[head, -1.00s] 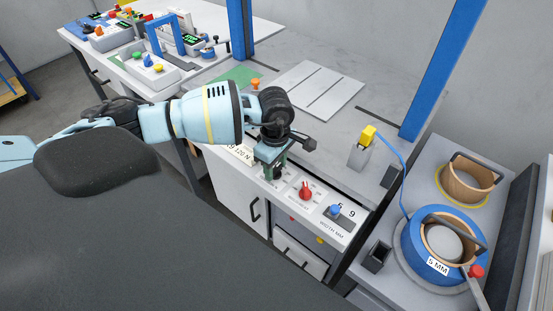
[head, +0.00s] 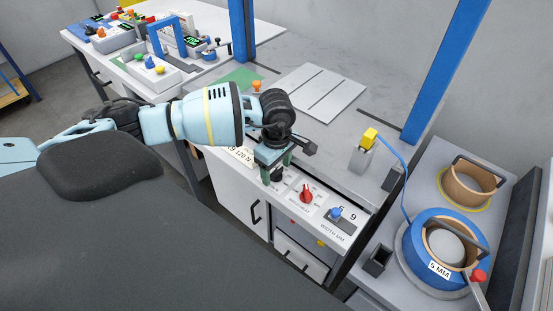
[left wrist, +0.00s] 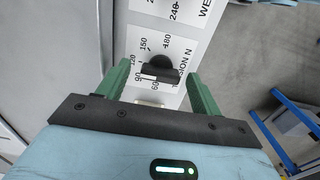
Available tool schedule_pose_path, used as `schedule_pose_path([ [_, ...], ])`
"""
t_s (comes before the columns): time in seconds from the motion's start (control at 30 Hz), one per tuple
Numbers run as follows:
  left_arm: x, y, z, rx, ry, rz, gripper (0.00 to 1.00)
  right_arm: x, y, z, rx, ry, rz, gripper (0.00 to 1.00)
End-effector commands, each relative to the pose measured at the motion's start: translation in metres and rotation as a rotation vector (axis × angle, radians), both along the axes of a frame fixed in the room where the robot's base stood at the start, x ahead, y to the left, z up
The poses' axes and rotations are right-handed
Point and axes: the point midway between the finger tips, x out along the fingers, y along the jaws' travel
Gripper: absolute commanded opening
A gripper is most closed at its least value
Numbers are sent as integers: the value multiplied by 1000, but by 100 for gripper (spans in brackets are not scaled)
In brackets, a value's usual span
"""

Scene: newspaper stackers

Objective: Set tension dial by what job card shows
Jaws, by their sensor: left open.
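The tension dial has a black knob (left wrist: 158,70) on a white plate printed 60 to 180 and "TENSION N" in the left wrist view. Its white mark lies near the 90. My left gripper (head: 277,168) is open over the bench's front panel in the head view. In the left wrist view its two green fingers stand on either side of the knob, with gaps on both sides. A white card (head: 241,155) on the panel edge seems to read 120 N; my arm partly covers it. My right gripper is not in view.
A red selector knob (head: 306,194) and a blue width knob (head: 336,213) sit to the right on the same panel. A blue strap reel (head: 418,262) marked 5 MM and a yellow-topped post (head: 369,138) stand further right. Blue uprights (head: 447,70) rise from the bench.

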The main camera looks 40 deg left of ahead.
Motion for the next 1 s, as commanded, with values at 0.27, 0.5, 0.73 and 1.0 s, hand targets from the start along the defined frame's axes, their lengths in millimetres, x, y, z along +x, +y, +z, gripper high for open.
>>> schedule_pose_path([
  [0.27, 0, 0, 8, 0, -1, 1, 65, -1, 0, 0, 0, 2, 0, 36],
  [0.5, 1, 0, 46, -1, -3, 0, 65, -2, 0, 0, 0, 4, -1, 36],
  [0.73, 0, 0, 73, 0, -2, 0, 65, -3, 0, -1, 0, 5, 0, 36],
  [1.0, 0, 0, 78, 0, 1, 0, 65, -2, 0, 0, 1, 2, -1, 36],
])
